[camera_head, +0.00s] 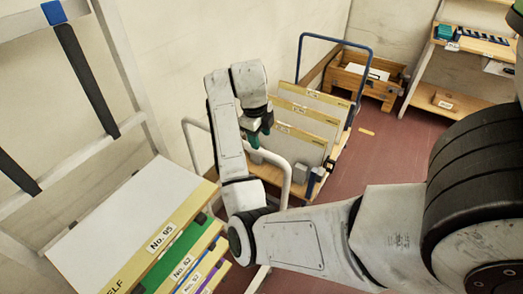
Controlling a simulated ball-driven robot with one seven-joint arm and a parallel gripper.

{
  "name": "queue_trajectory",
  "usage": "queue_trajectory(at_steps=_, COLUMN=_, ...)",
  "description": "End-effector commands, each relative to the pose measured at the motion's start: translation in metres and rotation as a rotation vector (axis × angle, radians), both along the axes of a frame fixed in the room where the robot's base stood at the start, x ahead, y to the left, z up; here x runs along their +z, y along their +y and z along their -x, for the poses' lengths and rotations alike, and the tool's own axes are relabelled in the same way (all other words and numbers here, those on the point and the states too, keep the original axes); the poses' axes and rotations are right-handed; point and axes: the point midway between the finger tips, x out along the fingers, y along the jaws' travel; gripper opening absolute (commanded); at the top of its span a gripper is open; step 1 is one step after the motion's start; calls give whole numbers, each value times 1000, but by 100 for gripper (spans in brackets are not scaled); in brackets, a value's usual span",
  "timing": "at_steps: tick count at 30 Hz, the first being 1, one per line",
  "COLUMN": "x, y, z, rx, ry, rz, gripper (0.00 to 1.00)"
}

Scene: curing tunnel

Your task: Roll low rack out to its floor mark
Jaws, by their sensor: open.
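A low wheeled rack (268,176) with a wooden base stands past my arm, holding upright pale panels (300,119) with yellow top edges. A blue tube handle (336,41) rises at its far end. A white tube rail (277,158) shows at its near side, partly hidden by my arm. My gripper (256,138) points down by the near end of the panels, close to the white rail; it looks empty, and I cannot tell whether it touches anything.
A slotted stand (112,222) with labelled boards is at the lower left, below a white frame with dark straps (84,73). A wooden crate (369,83) stands behind the rack. A shelf unit (476,42) is at the upper right. Red floor right of the rack is clear.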

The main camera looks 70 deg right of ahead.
Motion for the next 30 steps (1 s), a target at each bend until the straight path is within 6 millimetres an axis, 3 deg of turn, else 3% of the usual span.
queue_trajectory(at_steps=1, x=-16, y=-3, z=3, rx=-3, ry=4, rz=1, gripper=52)
queue_trajectory(at_steps=3, x=-29, y=-5, z=4, rx=-2, ry=5, rz=-1, gripper=52)
queue_trajectory(at_steps=12, x=-63, y=-12, z=3, rx=2, ry=2, rz=-1, gripper=52)
queue_trajectory(at_steps=25, x=-72, y=-13, z=3, rx=2, ry=-1, rz=0, gripper=51)
queue_trajectory(at_steps=30, x=-72, y=-13, z=3, rx=2, ry=-1, rz=0, gripper=35)
